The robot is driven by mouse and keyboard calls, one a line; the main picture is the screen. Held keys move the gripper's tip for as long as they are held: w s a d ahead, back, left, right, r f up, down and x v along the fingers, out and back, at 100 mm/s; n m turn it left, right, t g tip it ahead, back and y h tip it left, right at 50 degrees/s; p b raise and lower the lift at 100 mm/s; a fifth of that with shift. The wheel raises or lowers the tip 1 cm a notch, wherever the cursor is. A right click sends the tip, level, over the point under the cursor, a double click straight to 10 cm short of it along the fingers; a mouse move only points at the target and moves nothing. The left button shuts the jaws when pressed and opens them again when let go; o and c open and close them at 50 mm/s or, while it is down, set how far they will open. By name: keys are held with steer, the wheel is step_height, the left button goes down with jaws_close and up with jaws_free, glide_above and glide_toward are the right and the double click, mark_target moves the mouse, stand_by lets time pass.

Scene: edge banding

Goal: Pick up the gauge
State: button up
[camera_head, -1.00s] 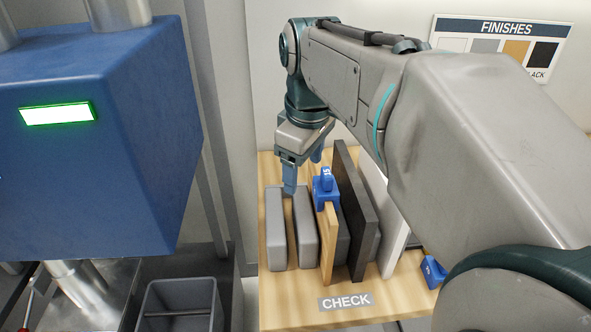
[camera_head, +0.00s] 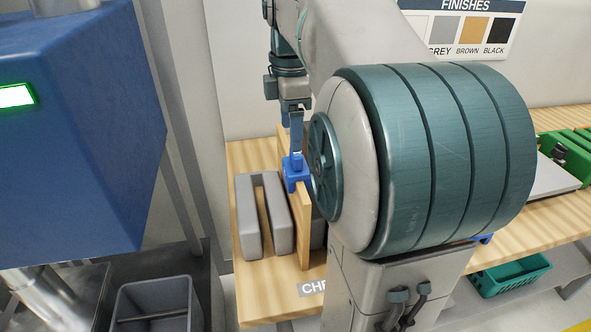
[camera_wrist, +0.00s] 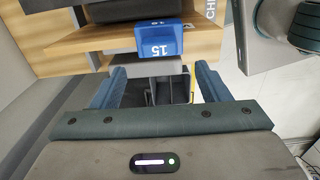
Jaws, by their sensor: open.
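The blue gauge (camera_head: 295,172) sits on the top edge of an upright wooden board (camera_head: 305,225) in the rack on the bench. It also shows in the wrist view (camera_wrist: 159,42), marked 15, beyond the fingertips and roughly centred between them. My gripper (camera_wrist: 157,82) is open, with nothing between its blue fingers. In the head view my gripper (camera_head: 296,125) points down just above the gauge. Whether it touches the gauge I cannot tell.
Grey rack blocks (camera_head: 248,215) stand left of the board. My arm hides the bench's middle and the other panels. A blue machine (camera_head: 80,140) stands at left above a grey bin (camera_head: 155,300). A green crate (camera_head: 510,275) is on the lower shelf at right.

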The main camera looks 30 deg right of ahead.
mark_target(296, 154)
steer(key=shift+f, duration=0.7)
steer(key=f, duration=0.2)
steer(key=d+f, duration=0.1)
steer(key=f, duration=0.1)
steer(key=shift+s, duration=0.15)
steer(key=shift+f, duration=0.65)
steer(key=c, duration=0.8)
steer(key=shift+r, duration=0.15)
